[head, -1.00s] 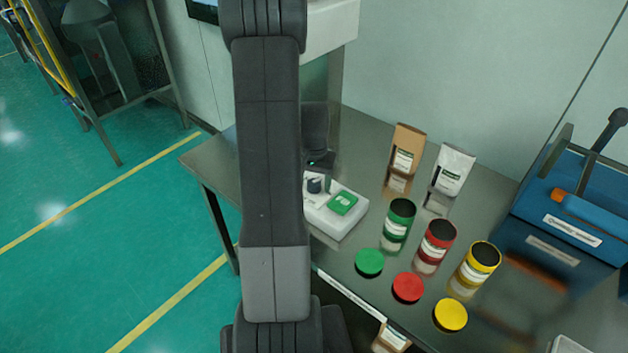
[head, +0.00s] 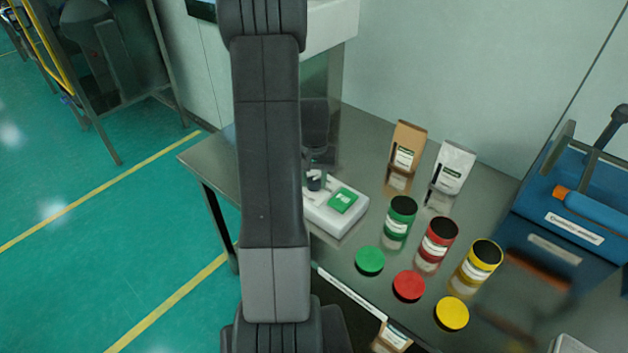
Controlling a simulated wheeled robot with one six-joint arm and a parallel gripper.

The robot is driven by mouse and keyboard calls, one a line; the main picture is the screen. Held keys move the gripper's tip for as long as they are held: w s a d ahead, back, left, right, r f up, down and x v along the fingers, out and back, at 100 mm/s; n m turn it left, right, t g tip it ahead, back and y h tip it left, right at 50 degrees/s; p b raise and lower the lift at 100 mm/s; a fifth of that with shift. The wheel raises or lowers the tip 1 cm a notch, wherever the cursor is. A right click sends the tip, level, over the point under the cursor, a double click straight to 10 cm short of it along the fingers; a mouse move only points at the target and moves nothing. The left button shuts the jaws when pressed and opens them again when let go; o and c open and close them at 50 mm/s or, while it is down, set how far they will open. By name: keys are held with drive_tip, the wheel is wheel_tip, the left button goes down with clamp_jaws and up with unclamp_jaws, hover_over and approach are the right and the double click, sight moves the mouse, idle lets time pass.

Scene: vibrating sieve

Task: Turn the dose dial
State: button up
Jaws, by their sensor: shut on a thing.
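The dose dial (head: 314,184) is a small dark knob on the left part of a white box (head: 330,217) with a green panel (head: 343,200). My gripper (head: 316,174) is at the dial from above, its fingertips around the knob. The gripper is shut on the dial. My dark arm hides the left end of the box and part of the gripper, so the fingers show only in part and the dial's marking cannot be read.
Open green (head: 400,219), red (head: 438,240) and yellow (head: 477,262) jars stand right of the box, their lids lying in front. Brown (head: 407,148) and white (head: 452,168) pouches stand behind. A blue machine (head: 570,205) is at the right. The grey table (head: 365,135) has bare room behind the box.

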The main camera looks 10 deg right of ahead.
sight(314, 180)
drive_tip(key=n+b, duration=0.1)
drive_tip(key=n, duration=0.3)
drive_tip(key=shift+n+b, duration=0.3)
drive_tip(key=shift+b, duration=0.1)
drive_tip(key=n+b, duration=0.1)
drive_tip(key=n, duration=0.2)
drive_tip(key=shift+n, duration=0.3)
drive_tip(key=n+b, duration=0.1)
drive_tip(key=n, duration=0.3)
drive_tip(key=shift+n+b, duration=0.3)
drive_tip(key=shift+n, duration=1.5)
drive_tip(key=o, duration=1)
wheel_tip(314, 180, up, 14)
drive_tip(key=shift+f, duration=0.1)
